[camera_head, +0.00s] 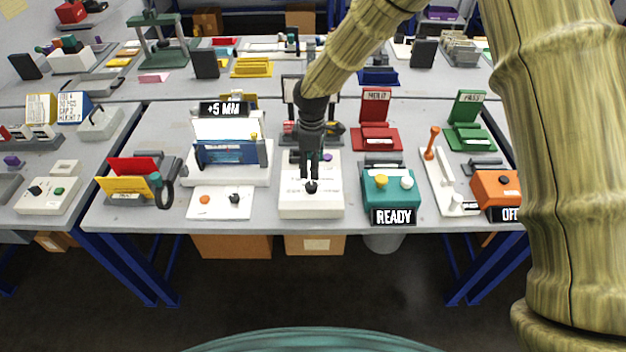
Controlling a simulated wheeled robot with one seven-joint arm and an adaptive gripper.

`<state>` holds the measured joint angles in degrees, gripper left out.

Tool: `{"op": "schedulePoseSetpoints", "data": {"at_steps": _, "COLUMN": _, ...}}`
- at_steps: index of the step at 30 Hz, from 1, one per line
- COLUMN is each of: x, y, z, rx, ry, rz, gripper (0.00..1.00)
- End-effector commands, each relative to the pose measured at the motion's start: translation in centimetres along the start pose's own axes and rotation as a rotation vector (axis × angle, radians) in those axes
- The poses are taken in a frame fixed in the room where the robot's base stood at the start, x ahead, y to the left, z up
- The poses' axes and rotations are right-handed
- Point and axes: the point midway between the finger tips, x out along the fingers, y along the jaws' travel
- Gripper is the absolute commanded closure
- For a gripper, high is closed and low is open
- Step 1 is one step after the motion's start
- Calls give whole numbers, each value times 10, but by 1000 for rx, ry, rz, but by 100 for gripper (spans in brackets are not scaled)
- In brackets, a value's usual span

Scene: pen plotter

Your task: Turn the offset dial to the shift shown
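A white box (296,207) stands at the front middle of the table with a small black dial (311,187) on its top. I take this for the offset dial, but its markings are too small to read. A black display reading "+5 MIN" (224,109) stands at the back left, above a clear-fronted unit with a blue panel (232,152). My gripper (312,176) points down over the white box, its fingertips right at or just above the black dial. The fingers hide part of the box top. I cannot tell whether they touch the dial.
Left of the box lies a white plate with an orange and a black knob (234,198). Right of it stands a teal box (388,190) with a "READY" sign, then an orange lever (432,143) and an orange box (497,187). Red and yellow folders (128,186) stand at the left.

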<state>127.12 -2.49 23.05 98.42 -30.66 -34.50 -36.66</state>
Motion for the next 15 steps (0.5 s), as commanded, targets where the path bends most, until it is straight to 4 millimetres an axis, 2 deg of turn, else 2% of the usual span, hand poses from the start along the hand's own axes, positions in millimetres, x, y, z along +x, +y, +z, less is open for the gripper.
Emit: {"op": "schedulePoseSetpoints", "data": {"at_steps": 15, "x": 66, "y": 0, "z": 1, "rx": 3, "ry": -1, "rz": -2, "gripper": 45}}
